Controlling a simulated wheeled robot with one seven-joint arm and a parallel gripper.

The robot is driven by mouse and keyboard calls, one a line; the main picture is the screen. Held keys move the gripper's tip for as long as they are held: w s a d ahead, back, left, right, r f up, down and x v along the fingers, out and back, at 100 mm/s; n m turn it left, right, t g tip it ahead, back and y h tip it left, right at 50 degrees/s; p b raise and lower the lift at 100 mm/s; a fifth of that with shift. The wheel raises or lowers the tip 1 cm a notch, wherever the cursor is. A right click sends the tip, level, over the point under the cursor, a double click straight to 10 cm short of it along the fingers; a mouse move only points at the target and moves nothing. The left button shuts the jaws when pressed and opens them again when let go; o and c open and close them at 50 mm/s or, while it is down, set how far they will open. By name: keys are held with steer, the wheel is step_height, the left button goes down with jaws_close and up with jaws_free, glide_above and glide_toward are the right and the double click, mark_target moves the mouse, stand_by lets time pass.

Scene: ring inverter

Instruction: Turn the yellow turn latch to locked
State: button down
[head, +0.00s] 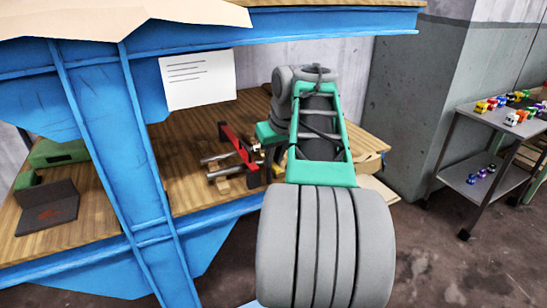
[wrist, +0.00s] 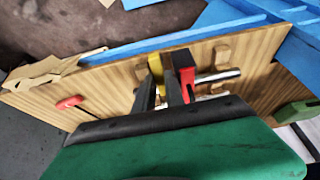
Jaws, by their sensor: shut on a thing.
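The yellow turn latch (wrist: 156,64) shows in the wrist view between the tips of my gripper (wrist: 160,78). My gripper's dark fingers are shut on it, and they hide its lower part. In the head view my gripper (head: 268,158) is at the wooden bench's fittings, beside a red bar. My arm hides most of the latch there, and I cannot tell which way the latch points.
A red bar (head: 236,143) and metal rods (head: 222,172) stand close left of my gripper. A blue frame post (head: 145,190) crosses in front of the wooden bench (head: 190,195). A red-handled tool (wrist: 70,102) lies on the bench in the wrist view.

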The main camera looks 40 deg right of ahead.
steer(key=shift+w+a+f+m+h+b, duration=0.15)
steer(key=shift+a+m+h+b, duration=0.2)
steer(key=shift+m+b, duration=0.5)
steer(key=w+m+g+p, duration=0.1)
steer(key=m+p, duration=0.2)
steer(key=m, duration=0.1)
steer(key=w+a+m+g+h+p, duration=0.1)
steer(key=m+p, duration=0.3)
steer(key=m+g+h+p, duration=0.1)
steer(key=m+g+p, duration=0.1)
steer(key=m+p, duration=0.2)
steer(key=shift+w+a+r+m+h, duration=0.25)
steer(key=shift+w+a+r+m, duration=0.1)
steer(key=shift+w+m, duration=0.1)
steer(key=shift+w+d+f+m+g+p, duration=0.15)
steer(key=shift+m+g+p, duration=0.25)
steer(key=shift+m+p, duration=0.45)
steer(key=c, duration=1.4)
jaws_free()
